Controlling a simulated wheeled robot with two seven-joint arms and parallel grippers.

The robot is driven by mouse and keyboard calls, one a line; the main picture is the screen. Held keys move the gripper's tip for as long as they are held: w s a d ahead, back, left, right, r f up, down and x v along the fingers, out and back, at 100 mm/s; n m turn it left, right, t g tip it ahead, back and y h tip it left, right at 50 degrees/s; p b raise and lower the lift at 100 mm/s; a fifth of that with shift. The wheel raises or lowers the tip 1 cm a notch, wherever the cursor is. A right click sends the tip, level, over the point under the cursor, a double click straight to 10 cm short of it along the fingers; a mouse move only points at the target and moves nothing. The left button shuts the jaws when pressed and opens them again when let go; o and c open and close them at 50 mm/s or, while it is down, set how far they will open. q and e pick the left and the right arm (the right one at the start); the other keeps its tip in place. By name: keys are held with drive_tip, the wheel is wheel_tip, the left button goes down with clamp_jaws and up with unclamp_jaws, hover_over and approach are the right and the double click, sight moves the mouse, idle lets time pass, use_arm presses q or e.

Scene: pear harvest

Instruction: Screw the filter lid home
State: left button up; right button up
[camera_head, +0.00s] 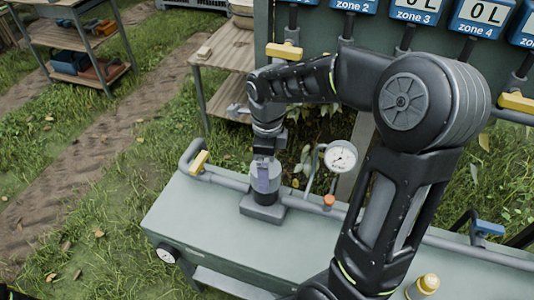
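The filter (253,181) stands upright on a grey block on the green bench, left of the middle in the head view. It looks like a pale, see-through cylinder with a purple-grey part showing in it. My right arm reaches over from the right, and its gripper (266,160) points down onto the top of the filter. The gripper overlaps the lid area, so I cannot make out the lid's edge or whether the fingers are closed on it. My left gripper is not in view.
A grey pipe with a yellow-handled valve (200,162), a pressure gauge (340,156) and an orange cap (329,200) runs behind the filter. A yellow-capped bottle (428,284) stands at the front right. The bench top (225,245) in front of the filter is clear.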

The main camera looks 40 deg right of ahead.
drive_tip(key=shift+f, duration=1.35)
drive_tip(key=shift+c, duration=0.5)
